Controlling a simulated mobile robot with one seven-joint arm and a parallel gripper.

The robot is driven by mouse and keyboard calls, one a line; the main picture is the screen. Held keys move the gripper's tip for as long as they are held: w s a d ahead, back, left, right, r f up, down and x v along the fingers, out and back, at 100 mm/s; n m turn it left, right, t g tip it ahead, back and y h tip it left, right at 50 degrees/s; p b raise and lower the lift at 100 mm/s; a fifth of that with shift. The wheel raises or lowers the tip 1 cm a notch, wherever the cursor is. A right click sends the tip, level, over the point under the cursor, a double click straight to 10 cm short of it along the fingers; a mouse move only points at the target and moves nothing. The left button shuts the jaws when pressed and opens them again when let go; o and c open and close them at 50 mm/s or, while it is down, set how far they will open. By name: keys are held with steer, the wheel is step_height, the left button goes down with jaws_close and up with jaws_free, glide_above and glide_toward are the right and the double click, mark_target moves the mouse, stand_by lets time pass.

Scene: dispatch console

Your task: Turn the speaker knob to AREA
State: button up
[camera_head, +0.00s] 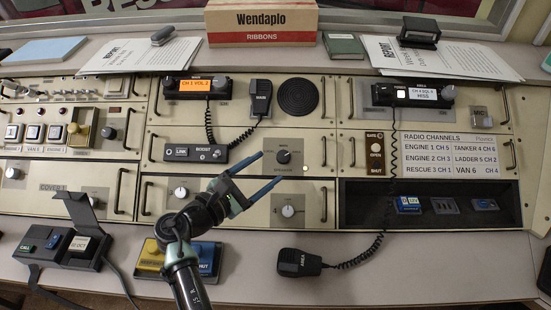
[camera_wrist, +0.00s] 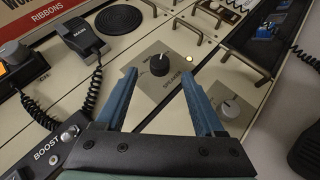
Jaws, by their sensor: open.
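The speaker knob (camera_head: 283,157) is a black round knob on a grey plate in the middle of the console. It also shows in the wrist view (camera_wrist: 160,65), with the word SPEAKER printed beside it and a pale mark on its top. The position labels around it are too small to read, so I cannot tell its setting. My gripper (camera_head: 272,167) is open and empty, with blue fingers pointing toward the knob. In the wrist view the fingertips (camera_wrist: 158,74) lie on either side of the knob's near side, seemingly short of it; contact is not visible.
A small lit lamp (camera_head: 306,168) is right of the knob. Metal handles (camera_head: 323,151) stick out nearby. The MAIN handset (camera_head: 261,98) with its coiled cord hangs at upper left, and a round speaker grille (camera_head: 298,97) is above.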

steer(key=v, duration=0.7)
steer(key=shift+s, duration=0.2)
steer(key=shift+a+r, duration=0.1)
